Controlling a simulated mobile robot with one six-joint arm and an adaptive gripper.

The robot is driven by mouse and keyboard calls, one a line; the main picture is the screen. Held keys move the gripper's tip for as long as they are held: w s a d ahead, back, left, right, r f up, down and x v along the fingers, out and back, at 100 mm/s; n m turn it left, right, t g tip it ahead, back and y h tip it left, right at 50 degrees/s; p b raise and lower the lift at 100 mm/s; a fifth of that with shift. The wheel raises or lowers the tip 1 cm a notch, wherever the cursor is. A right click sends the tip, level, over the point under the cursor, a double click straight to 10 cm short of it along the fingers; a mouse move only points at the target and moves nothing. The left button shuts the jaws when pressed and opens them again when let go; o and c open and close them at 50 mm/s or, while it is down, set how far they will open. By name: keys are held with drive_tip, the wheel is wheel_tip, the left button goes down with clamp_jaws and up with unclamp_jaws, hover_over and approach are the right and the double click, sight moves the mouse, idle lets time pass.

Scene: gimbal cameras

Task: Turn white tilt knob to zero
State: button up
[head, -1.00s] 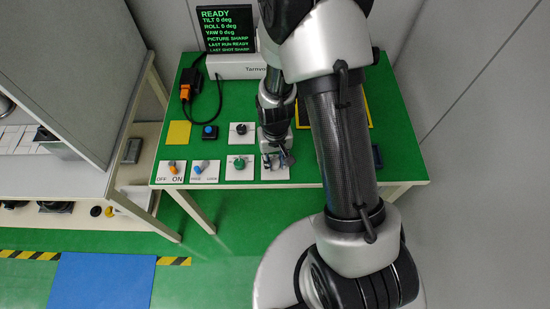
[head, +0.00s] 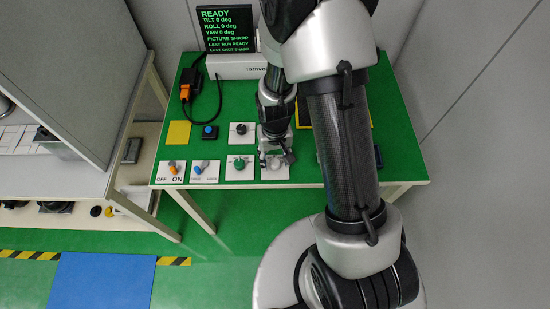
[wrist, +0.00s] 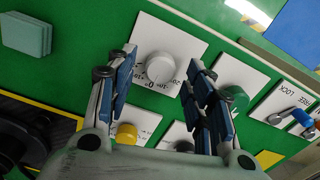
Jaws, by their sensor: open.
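The white tilt knob (wrist: 160,67) sits on a white plate (wrist: 181,40) with a printed scale. The 0 mark is on the side of the knob towards my gripper in the wrist view, and I cannot make out the knob's pointer clearly. In the head view the knob (head: 275,163) shows just below my gripper (head: 275,157). In the wrist view my gripper (wrist: 160,76) is open, with a finger on each side of the knob and gaps between. The screen (head: 227,28) reads READY, TILT 0 deg, ROLL 0 deg, YAW 0 deg.
A green knob (head: 239,163) is on the plate to the left, and a black knob (head: 240,129) is behind it. Blue (head: 203,165) and orange (head: 173,167) switches stand further left. A yellow pad (head: 179,133) lies on the green table.

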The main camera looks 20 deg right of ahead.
wheel_tip(320, 180, up, 11)
idle(0.3)
drive_tip(key=shift+r, duration=0.1)
idle(0.4)
wheel_tip(320, 180, up, 14)
drive_tip(key=t, duration=0.2)
hover_over(275, 162)
drive_tip(key=s, duration=0.6)
drive_tip(key=s+r+n+t, duration=0.1)
drive_tip(key=s+r+t, duration=0.1)
drive_tip(key=s+r, duration=0.4)
drive_tip(key=shift+s+r+t, duration=0.3)
drive_tip(key=shift+s+r, duration=0.05)
drive_tip(key=shift+s, duration=1.4)
drive_tip(key=shift+c, duration=0.4)
idle(1.8)
